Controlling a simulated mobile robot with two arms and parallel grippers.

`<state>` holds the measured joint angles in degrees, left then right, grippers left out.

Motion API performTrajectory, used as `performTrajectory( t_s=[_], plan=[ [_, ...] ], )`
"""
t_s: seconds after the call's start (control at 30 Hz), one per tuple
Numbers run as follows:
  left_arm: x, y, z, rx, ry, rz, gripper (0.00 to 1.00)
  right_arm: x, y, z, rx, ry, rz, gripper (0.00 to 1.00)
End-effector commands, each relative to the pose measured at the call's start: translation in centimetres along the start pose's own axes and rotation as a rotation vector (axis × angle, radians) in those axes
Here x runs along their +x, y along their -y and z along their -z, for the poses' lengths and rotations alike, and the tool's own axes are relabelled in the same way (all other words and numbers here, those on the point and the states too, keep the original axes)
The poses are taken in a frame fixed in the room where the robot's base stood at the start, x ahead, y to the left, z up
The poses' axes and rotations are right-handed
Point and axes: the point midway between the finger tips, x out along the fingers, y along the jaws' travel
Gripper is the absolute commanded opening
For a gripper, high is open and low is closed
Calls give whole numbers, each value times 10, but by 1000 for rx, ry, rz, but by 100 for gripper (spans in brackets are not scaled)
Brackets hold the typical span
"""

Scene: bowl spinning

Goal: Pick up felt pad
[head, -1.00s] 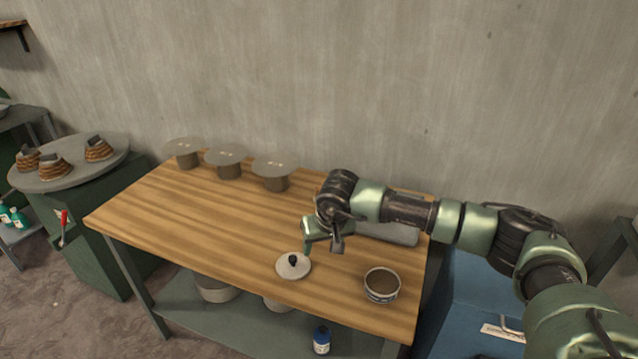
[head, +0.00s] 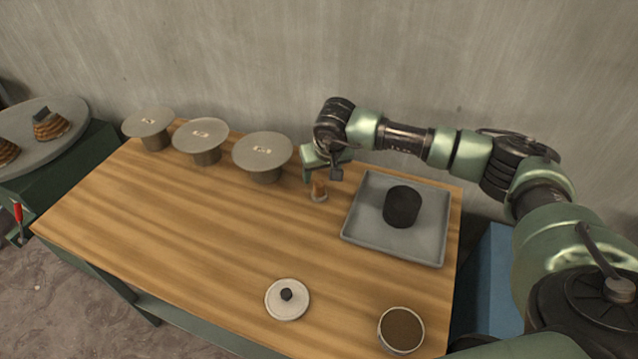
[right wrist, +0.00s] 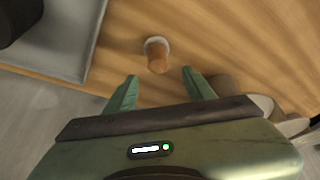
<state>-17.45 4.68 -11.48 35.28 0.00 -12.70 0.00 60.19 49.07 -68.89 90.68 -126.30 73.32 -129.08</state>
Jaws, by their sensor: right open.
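A small upright piece with a wooden handle and pale base, which looks like the felt pad (head: 319,190), stands on the wooden table left of the grey tray. It also shows in the right wrist view (right wrist: 156,54), just beyond the open fingertips. My right gripper (head: 324,175) is open and empty, pointing down over the handle's top. In the right wrist view my right gripper (right wrist: 160,76) has its fingers to either side of the handle's line, with no contact visible. My left gripper is not in view.
A grey tray (head: 360,228) with a black cylinder (head: 401,207) lies to the right. Several round-topped stands (head: 262,152) line the back left. A white lid (head: 287,299) and a brown-filled bowl (head: 401,330) are at the front. The table's middle (head: 200,220) is clear.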

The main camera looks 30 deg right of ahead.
Motion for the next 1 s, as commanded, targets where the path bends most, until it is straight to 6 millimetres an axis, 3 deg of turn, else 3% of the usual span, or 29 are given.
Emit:
performTrajectory(
  t_s=[0.17, 0.4, 0.73, 0.9, 0.93, 1.0],
  plan=[
    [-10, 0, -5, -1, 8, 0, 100, 19, -1, -4, -1, 4, -2, 54],
    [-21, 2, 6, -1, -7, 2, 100, 54, -2, -8, 1, 2, -1, 54],
    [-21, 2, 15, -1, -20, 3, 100, 62, -2, -8, -1, 0, -1, 54],
    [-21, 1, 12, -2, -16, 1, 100, 61, -2, -8, 0, 0, -1, 7],
    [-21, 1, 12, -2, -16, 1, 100, 61, -2, -8, 0, 0, -1, 0],
    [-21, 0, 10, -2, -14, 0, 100, 61, -2, -8, 0, -1, -1, 0]
  ],
)
